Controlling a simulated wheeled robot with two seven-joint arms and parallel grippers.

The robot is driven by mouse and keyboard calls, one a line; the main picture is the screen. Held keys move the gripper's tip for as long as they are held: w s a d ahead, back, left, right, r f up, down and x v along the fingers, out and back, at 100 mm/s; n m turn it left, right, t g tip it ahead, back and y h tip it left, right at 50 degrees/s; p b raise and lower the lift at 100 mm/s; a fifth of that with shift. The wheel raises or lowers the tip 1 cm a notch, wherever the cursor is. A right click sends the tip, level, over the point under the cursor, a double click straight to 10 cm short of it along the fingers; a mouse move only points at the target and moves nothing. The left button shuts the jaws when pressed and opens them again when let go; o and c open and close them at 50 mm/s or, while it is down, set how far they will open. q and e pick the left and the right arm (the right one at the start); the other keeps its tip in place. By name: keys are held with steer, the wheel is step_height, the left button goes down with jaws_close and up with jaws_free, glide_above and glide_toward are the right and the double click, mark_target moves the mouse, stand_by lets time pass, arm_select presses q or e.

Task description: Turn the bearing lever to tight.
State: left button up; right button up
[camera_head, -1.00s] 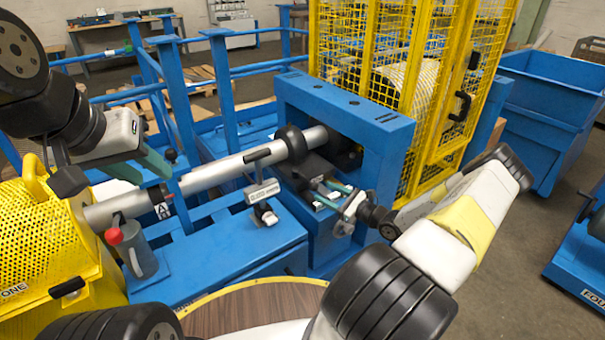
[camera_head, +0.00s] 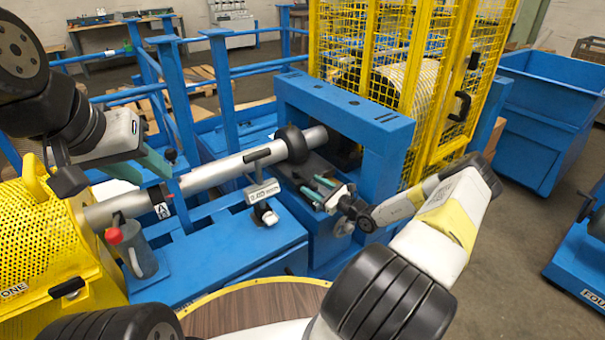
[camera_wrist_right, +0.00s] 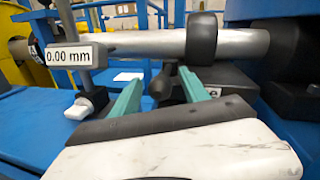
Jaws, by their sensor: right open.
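The grey shaft (camera_head: 235,167) runs from the yellow perforated guard to the blue frame, with a black collar (camera_head: 292,145) around it. In the right wrist view, a dark knob-like part, perhaps the bearing lever (camera_wrist_right: 163,84), shows below the shaft between my right fingertips. I cannot tell whether they touch it. A plate with mostly hidden lettering (camera_wrist_right: 235,91) lies to its right. My right gripper (camera_head: 314,187) is open, its teal fingers under the collar near the blue frame. My left gripper (camera_head: 158,160) hangs above the left part of the shaft; its jaw opening is unclear.
A gauge display (camera_wrist_right: 70,56) reads 0.00 mm on a post beside the shaft. The blue frame (camera_head: 345,105) and yellow cage (camera_head: 440,120) bound the right side.

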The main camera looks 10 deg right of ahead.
jaws_close()
stand_by(1.3)
